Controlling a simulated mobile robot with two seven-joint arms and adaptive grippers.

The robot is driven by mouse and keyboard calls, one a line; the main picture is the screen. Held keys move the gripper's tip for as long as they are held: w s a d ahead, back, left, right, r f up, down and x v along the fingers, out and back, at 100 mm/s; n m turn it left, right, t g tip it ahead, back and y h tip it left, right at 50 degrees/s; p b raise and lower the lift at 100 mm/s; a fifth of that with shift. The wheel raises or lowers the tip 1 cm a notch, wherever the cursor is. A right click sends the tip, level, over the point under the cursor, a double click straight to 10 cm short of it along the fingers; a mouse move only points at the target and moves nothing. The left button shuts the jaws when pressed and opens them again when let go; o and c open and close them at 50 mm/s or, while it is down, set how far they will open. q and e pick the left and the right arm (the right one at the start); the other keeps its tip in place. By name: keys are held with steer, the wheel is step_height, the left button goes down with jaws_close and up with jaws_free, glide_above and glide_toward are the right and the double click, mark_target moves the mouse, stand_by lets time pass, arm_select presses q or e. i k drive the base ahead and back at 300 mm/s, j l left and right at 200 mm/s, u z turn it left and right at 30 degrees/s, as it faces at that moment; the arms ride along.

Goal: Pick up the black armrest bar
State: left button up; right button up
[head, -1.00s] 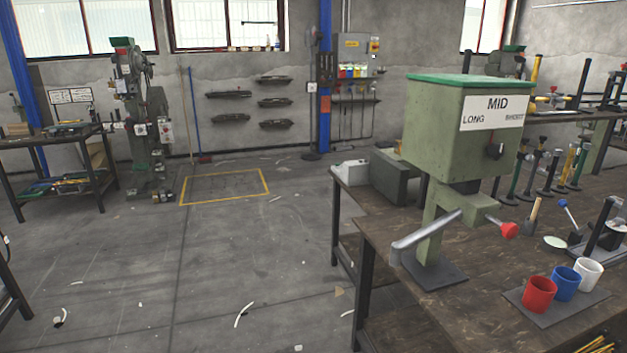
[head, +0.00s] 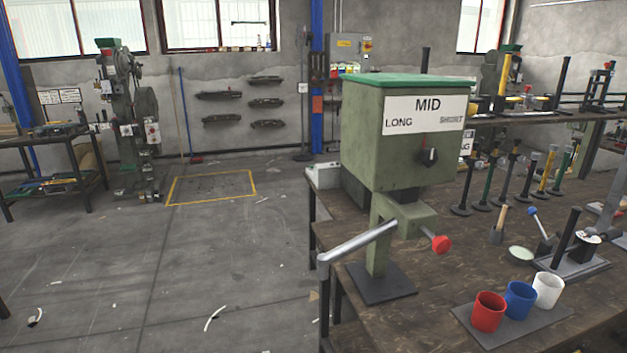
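No single object is plainly the black armrest bar. Several dark, elongated pieces hang on the back wall, among them one at the upper left (head: 219,95) and one at the lower right (head: 267,124). A black upright bar (head: 565,238) stands on a dark base on the right bench, and black bars (head: 562,80) also stand on the raised shelf at the right. I cannot tell which, if any, is the armrest bar. Neither of my grippers is in view.
A green press labelled MID (head: 395,140) stands on the wooden bench (head: 430,315), its grey lever jutting left. Red (head: 488,312), blue (head: 520,300) and white (head: 548,290) cups sit in front. The grey floor (head: 180,270) at left is mostly open.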

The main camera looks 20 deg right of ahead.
mark_target(566, 261)
steer(key=l, duration=1.35)
steer(key=k+l, duration=0.15)
steer(key=l, duration=2.55)
steer(key=k+l, duration=0.15)
steer(key=l, duration=1.2)
